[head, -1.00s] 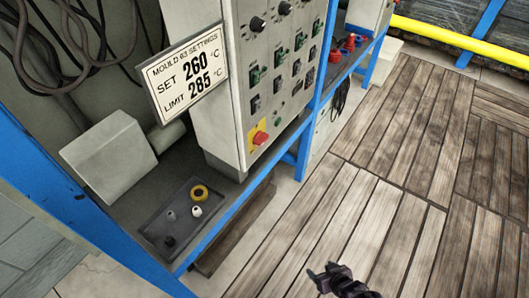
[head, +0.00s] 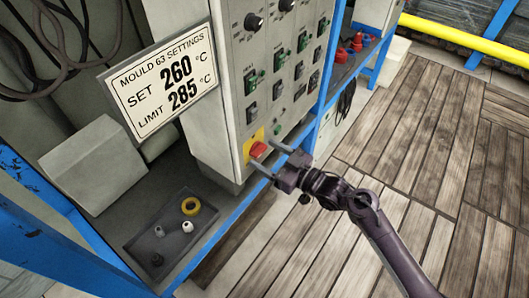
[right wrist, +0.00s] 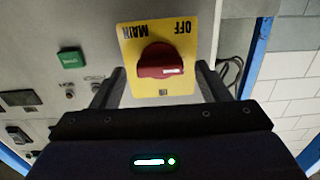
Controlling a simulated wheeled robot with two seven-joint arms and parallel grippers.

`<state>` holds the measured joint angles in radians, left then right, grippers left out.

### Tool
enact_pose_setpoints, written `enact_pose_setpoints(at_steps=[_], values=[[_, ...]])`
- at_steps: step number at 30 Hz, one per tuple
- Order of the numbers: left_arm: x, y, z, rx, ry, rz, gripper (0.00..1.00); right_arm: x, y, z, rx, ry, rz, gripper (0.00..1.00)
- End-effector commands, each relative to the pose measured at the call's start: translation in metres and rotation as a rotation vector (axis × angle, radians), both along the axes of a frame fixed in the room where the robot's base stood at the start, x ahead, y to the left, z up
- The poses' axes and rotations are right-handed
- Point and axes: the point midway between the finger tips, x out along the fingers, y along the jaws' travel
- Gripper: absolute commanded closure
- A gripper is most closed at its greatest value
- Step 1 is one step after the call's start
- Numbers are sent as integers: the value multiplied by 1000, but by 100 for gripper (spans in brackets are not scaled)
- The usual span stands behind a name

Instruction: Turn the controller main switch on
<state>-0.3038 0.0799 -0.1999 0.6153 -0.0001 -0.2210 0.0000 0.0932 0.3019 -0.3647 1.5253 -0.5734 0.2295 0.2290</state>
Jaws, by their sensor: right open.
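The controller main switch is a red rotary knob (head: 259,149) on a yellow plate (head: 247,145), low on the grey controller's front. In the right wrist view the red knob (right wrist: 160,62) sits on its yellow plate (right wrist: 184,42), upside down, lettered MAIN and OFF. A white mark on the knob points right in that view. My right gripper (head: 264,158) is open, its two fingers pointing at the knob. In the right wrist view the fingers (right wrist: 160,82) stand either side of the knob, apart from it. Whether they reach its depth is unclear. My left gripper is out of view.
A settings sign (head: 165,80) reads set 260 °C, limit 285 °C. A blue frame rail (head: 222,238) runs below the controller. The wooden floor (head: 400,130) is open at right.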

Motion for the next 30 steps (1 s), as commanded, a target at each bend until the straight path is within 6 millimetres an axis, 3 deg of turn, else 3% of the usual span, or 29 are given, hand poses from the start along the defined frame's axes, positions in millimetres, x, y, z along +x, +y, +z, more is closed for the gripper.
enact_pose_setpoints(at_steps=[4,13,23,30], values=[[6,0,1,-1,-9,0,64,7,9,0,-1,1,0,31],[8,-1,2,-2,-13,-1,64,8,11,-1,-2,0,-1,32],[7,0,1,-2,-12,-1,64,8,11,-1,-2,0,-1,75],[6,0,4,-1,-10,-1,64,8,11,0,10,17,-1,76]])
